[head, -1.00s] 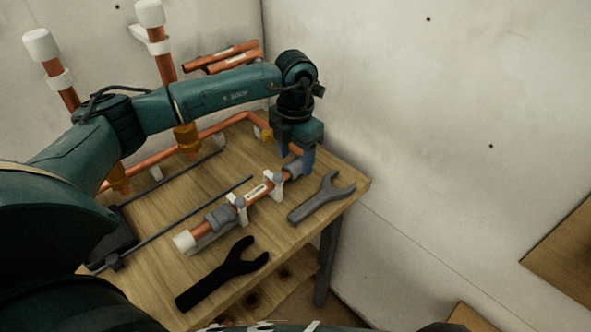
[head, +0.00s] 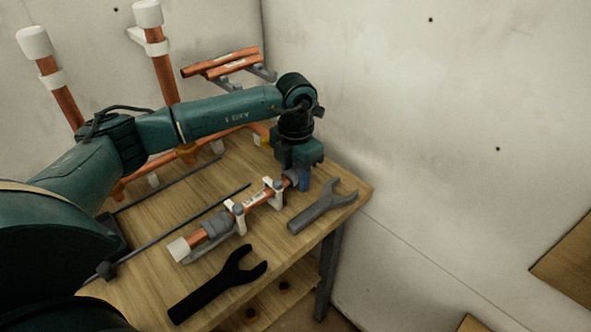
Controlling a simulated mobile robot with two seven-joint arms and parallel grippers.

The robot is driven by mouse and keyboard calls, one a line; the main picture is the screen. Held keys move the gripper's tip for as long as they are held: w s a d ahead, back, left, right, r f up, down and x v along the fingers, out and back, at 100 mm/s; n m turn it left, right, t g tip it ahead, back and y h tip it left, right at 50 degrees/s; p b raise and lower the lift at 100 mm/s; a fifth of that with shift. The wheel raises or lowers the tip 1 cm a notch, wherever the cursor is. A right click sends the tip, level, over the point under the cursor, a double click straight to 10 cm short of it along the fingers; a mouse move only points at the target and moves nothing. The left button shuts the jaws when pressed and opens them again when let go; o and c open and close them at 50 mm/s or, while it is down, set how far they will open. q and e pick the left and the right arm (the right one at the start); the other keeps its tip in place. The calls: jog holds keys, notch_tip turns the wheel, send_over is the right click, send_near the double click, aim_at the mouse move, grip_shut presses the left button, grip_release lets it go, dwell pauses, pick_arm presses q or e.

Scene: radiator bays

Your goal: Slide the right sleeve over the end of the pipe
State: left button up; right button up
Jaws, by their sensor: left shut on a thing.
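A copper pipe (head: 259,204) with a small label lies in two white clips on the wooden bench. The right sleeve (head: 290,177), a grey ring, is at the pipe's far right end. My left gripper (head: 304,180), with blue fingertips, points down at that end and is shut on the right sleeve. The gripper hides part of the sleeve and the pipe's tip, so I cannot tell how far the sleeve is over the end. A second grey sleeve (head: 216,223) is around the pipe near its white-capped left end (head: 179,249). My right gripper is not in view.
A grey wrench (head: 324,206) lies just right of the pipe, and a black wrench (head: 222,286) lies in front. A thin dark rod (head: 185,225) runs behind the pipe. Copper pipes (head: 220,65) are on the back wall. A white wall closes the right side.

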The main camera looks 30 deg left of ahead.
pick_arm(q)
jog(key=shift+c, duration=0.6)
jog(key=shift+s+a+p, duration=0.2)
jog(key=shift+s, duration=0.4)
jog(key=shift+s+a+p, duration=0.15)
jog(key=shift+s+a, duration=0.05)
jog(key=shift+s, duration=0.35)
jog(key=o, duration=0.8)
jog(key=shift+o, duration=0.2)
notch_tip(320, 180, up, 7)
jog(key=p, duration=0.4)
jog(key=shift+s, duration=0.1)
